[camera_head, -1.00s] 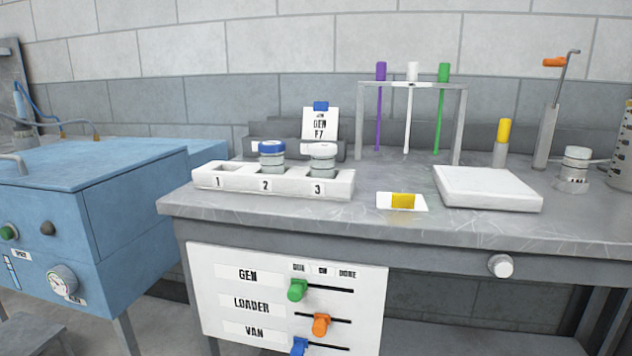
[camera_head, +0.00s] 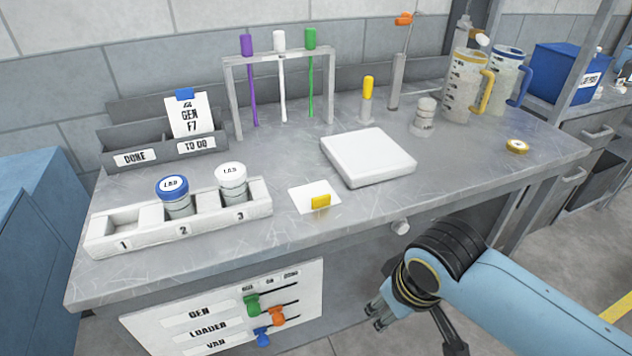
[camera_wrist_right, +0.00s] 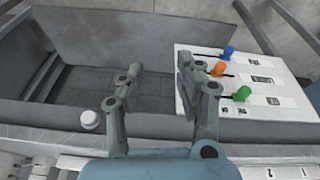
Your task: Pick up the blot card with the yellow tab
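The blot card (camera_head: 303,196) is a small white card lying flat on the grey bench. Its yellow tab (camera_head: 320,202) is at its front right part. My right gripper (camera_head: 376,313) is low in front of the bench, below and to the right of the card, and not touching it. In the right wrist view the same gripper (camera_wrist_right: 158,75) has its two fingers spread apart with nothing between them. The card does not show in the right wrist view. My left gripper is in no current view.
A white pad (camera_head: 367,157) lies right of the card. A white numbered rack (camera_head: 130,238) with two jars stands left. A stand with coloured sticks (camera_head: 232,100) is behind. A knob (camera_head: 400,227) juts from the bench front. A slider panel (camera_head: 180,325) hangs below.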

